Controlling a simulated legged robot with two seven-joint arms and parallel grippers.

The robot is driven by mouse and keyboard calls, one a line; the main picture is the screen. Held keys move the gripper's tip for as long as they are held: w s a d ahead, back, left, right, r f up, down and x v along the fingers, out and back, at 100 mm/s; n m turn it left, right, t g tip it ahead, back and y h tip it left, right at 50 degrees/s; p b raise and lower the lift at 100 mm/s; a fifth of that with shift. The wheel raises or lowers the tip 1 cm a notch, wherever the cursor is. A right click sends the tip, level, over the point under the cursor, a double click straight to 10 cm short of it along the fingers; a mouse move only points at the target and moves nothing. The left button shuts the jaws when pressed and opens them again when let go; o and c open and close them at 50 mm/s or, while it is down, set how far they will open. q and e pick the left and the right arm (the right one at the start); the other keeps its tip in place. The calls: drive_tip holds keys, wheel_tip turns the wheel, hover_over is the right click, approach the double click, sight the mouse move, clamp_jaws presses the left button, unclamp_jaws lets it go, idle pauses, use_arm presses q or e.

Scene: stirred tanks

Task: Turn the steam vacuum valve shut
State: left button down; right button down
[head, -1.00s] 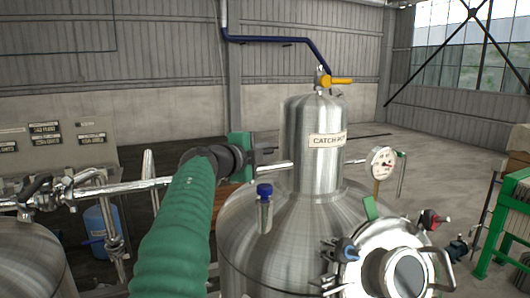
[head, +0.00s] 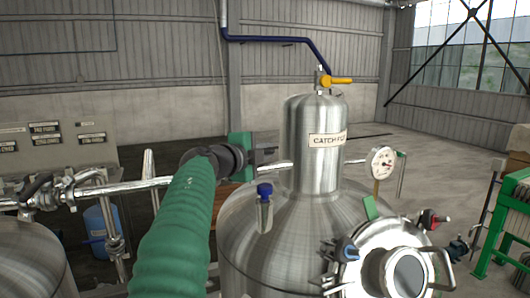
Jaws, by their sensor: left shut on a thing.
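My left gripper (head: 262,149) is at the end of the green-sleeved arm, at the horizontal steel pipe (head: 130,187) left of the tall tank neck. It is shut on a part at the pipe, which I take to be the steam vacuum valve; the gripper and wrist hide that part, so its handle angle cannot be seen. The pipe shows again right of the gripper, running to the tank neck (head: 313,165). A valve with a yellow lever (head: 337,80) sits on top of the neck, its lever pointing right. My right gripper is not in view.
A pressure gauge (head: 380,162) stands right of the neck. A round hatch (head: 390,270) with a blue knob and a red knob is at the lower right. A blue-capped fitting (head: 264,205) rises from the tank's shoulder below the gripper. Clamped pipe fittings (head: 50,190) are at left.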

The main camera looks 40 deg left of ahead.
use_arm(q)
drive_tip(key=shift+d+f, duration=0.15)
drive_tip(key=shift+f, duration=0.2)
idle(0.3)
drive_tip(key=shift+s+d+m+g+h+p, duration=0.5)
drive_tip(key=shift+s+d+m+h+p, duration=0.35)
drive_tip(key=shift+m+h+p, duration=0.9)
drive_tip(key=shift+s+d+m+g+h+p, duration=0.5)
drive_tip(key=shift+s+d+m+h+p, duration=0.55)
drive_tip(key=shift+h, duration=1.35)
drive_tip(key=shift+s+d+m+g+h+p, duration=0.55)
drive_tip(key=shift+m+h+p, duration=0.4)
drive_tip(key=shift+m+h, duration=0.95)
drive_tip(key=c, duration=1.7)
unclamp_jaws()
drive_tip(key=shift+s+r, duration=0.1)
drive_tip(key=shift+r, duration=0.1)
